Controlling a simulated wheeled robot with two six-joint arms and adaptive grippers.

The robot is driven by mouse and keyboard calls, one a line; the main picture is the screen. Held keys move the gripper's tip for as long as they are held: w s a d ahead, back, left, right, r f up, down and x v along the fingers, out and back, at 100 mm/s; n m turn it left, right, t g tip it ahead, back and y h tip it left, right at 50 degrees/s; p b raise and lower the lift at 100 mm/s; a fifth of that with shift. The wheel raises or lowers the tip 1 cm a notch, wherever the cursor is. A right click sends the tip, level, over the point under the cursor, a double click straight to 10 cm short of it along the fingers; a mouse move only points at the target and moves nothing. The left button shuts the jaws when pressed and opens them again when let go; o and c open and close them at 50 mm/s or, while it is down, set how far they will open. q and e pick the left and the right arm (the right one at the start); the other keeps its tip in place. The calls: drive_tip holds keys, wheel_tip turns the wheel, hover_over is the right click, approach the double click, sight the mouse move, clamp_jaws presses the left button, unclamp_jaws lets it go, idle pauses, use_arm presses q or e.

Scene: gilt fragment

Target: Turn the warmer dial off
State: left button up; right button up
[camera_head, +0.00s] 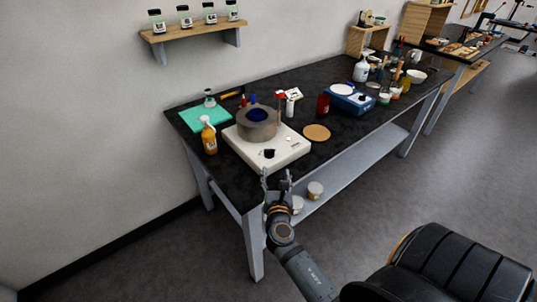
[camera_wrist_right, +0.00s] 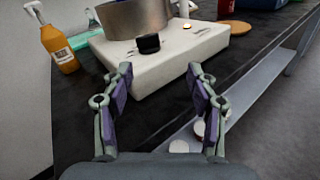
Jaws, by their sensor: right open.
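The warmer (camera_head: 286,157) is a white flat box on the dark bench, and it also shows in the right wrist view (camera_wrist_right: 178,54). Its black dial (camera_head: 269,154) is on the near side of its top; in the right wrist view the dial (camera_wrist_right: 149,43) stands ahead, between and beyond my fingertips. A small light (camera_head: 289,139) glows on the warmer. A grey metal pot (camera_head: 257,131) with blue contents sits on it. My right gripper (camera_head: 277,177) is open and empty, just short of the warmer's front edge, apart from the dial. My left gripper is not in view.
An orange spray bottle (camera_head: 209,138) stands left of the warmer. A cork disc (camera_head: 317,132) lies to its right, near a red can (camera_head: 323,104) and a blue device (camera_head: 352,99). A green mat (camera_head: 205,118) lies behind left. The bench's front strip is clear.

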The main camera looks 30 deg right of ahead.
sight(270, 153)
drive_tip(key=shift+w+a+r+n+t, duration=0.25)
drive_tip(key=shift+w+a+n+t, duration=0.15)
drive_tip(key=shift+n, duration=0.6)
drive_tip(key=shift+w+a+n, duration=0.1)
drive_tip(key=shift+w+n, duration=0.05)
drive_tip(key=shift+n, duration=0.15)
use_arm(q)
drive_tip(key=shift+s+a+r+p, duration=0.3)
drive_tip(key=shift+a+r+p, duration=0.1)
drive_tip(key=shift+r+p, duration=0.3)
use_arm(e)
drive_tip(key=x, duration=1)
drive_tip(key=shift+w, duration=0.2)
drive_tip(key=c, duration=1.2)
drive_tip(key=shift+o, duration=0.2)
drive_tip(key=shift+n+t+y, duration=0.5)
drive_tip(key=shift+n+y, duration=0.3)
drive_tip(key=shift+y, duration=0.4)
drive_tip(key=n+t+y, duration=0.1)
drive_tip(key=y, duration=0.1)
drive_tip(key=shift+f+n+y+b, duration=0.15)
drive_tip(key=shift+n+y+b, duration=0.2)
drive_tip(key=shift+n+y, duration=0.05)
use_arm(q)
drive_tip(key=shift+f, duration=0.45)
use_arm(e)
drive_tip(key=shift+n+y, duration=0.3)
drive_tip(key=shift+y, duration=0.3)
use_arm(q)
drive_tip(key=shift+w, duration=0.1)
